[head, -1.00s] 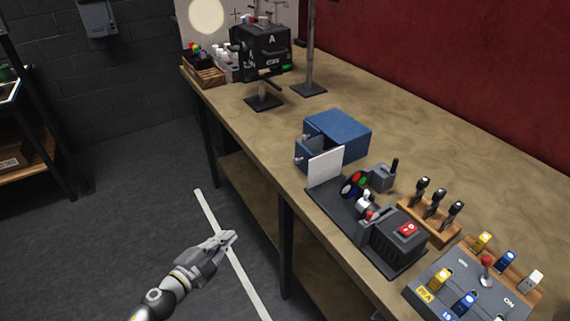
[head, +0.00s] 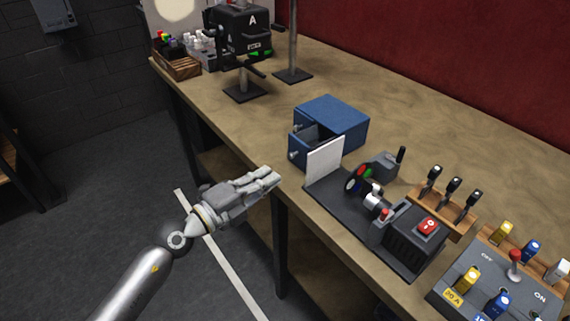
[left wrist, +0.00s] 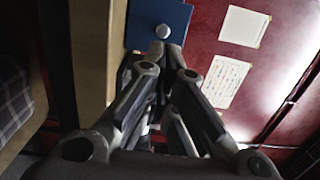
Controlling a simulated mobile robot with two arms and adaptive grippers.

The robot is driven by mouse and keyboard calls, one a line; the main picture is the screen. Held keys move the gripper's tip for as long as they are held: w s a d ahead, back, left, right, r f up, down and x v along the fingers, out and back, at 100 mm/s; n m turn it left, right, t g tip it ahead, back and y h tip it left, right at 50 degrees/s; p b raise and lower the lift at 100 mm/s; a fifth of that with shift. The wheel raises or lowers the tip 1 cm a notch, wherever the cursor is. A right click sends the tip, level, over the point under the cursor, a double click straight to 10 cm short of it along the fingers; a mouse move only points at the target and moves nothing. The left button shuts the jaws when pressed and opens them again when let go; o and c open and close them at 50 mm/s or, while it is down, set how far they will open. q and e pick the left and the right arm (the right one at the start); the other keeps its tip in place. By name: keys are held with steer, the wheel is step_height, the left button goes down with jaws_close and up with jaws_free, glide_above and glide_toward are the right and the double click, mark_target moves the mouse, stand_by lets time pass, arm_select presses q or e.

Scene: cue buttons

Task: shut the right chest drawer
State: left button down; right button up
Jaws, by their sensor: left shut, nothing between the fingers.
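The blue chest (head: 338,114) stands on the workbench. Its right drawer (head: 300,147), the one nearer the white card, is pulled out; its dark inside shows from above. A round knob is on its front, and the card hides part of its side. My left gripper (head: 276,178) is shut and empty, in front of the bench edge, below and short of the drawer front, apart from it. In the left wrist view a blue front with a pale knob (left wrist: 163,31) shows just beyond the fingertips (left wrist: 160,62). My right gripper is not in view.
The workbench (head: 400,130) has a device with a white card (head: 324,160) right beside the drawer. Farther right are a tool rack (head: 445,210) and a switch panel (head: 490,275). A black box (head: 243,30) and stands are at the back left. Bare bench lies left of the chest.

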mark_target(313, 149)
arm_select(q)
steer(key=b+x, duration=0.1)
steer(key=x, duration=0.4)
steer(key=shift+w+d+f, duration=0.1)
steer(key=shift+w+d, duration=0.05)
steer(key=shift+w+d+b, duration=0.25)
steer(key=shift+b, duration=0.05)
steer(key=x, duration=0.3)
steer(key=p+x, duration=0.1)
steer(key=x, duration=0.4)
steer(key=shift+s+d+p, duration=0.15)
steer(key=shift+d+p, duration=0.2)
steer(key=shift+d, duration=0.15)
steer(key=shift+r, duration=0.25)
